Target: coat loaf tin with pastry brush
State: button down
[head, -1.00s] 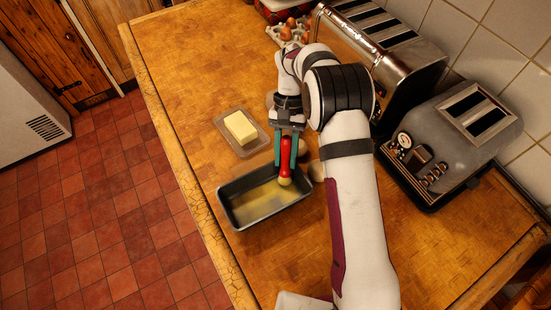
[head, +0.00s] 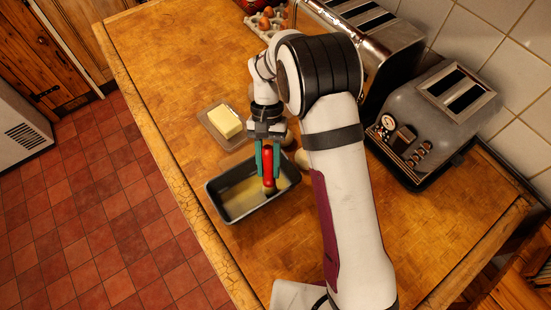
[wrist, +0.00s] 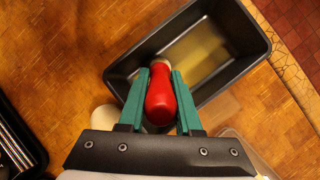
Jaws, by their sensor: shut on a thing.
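The dark loaf tin (head: 229,214) stands on the wooden counter in the head view, with a yellowish film over part of its floor. It also shows in the wrist view (wrist: 262,48). My gripper (head: 267,180) is shut on the red handle of the pastry brush (head: 267,165), between its green fingers. The brush points down at the right part of the tin. In the wrist view the red handle (wrist: 160,95) hides most of the brush's head, so I cannot tell whether the bristles touch the tin's floor.
A block of butter (head: 226,122) lies on a small tray just behind the tin. A grey toaster (head: 440,118) and a larger chrome toaster (head: 375,40) stand to the right by the tiled wall. Eggs (head: 266,14) sit at the back. The counter's left edge drops to red floor tiles.

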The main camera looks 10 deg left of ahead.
jog(key=shift+s+a, duration=3.55)
jog(key=shift+a, duration=0.2)
jog(key=shift+r, duration=2.95)
notch_tip(320, 180, up, 3)
